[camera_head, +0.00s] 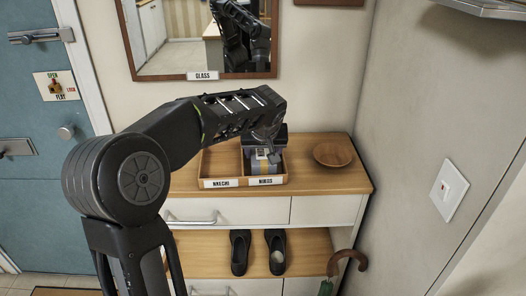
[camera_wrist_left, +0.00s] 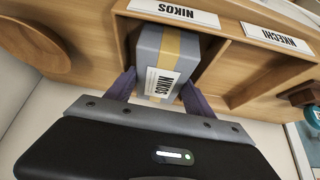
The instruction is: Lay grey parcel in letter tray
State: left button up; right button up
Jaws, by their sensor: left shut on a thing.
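The grey parcel (camera_head: 258,163) has a yellow band and a white label. The wooden letter tray (camera_head: 221,160) has two compartments, labelled NKECHI on the left and NIKOS on the right in the head view. The parcel is at the NIKOS compartment; whether it touches the floor there I cannot tell. The NKECHI compartment looks empty. My right gripper is not in view.
The tray stands on a wooden-topped cabinet (camera_head: 335,185). A round wooden bowl (camera_head: 332,153) is right of the tray. A mirror (camera_head: 190,55) labelled GLASS hangs behind. Black shoes (camera_head: 240,252) sit on the shelf below, and an umbrella handle (camera_head: 350,257) is at the right.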

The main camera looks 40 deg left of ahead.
pick_arm(q)
jog(key=o, duration=1.3)
jog(key=shift+c, duration=0.2)
jog(key=shift+r, duration=0.2)
jog(key=v, duration=1.1)
jog(key=shift+s+d+r+b, duration=0.2)
jog(key=shift+r+b, duration=0.1)
jog(key=shift+r, duration=0.05)
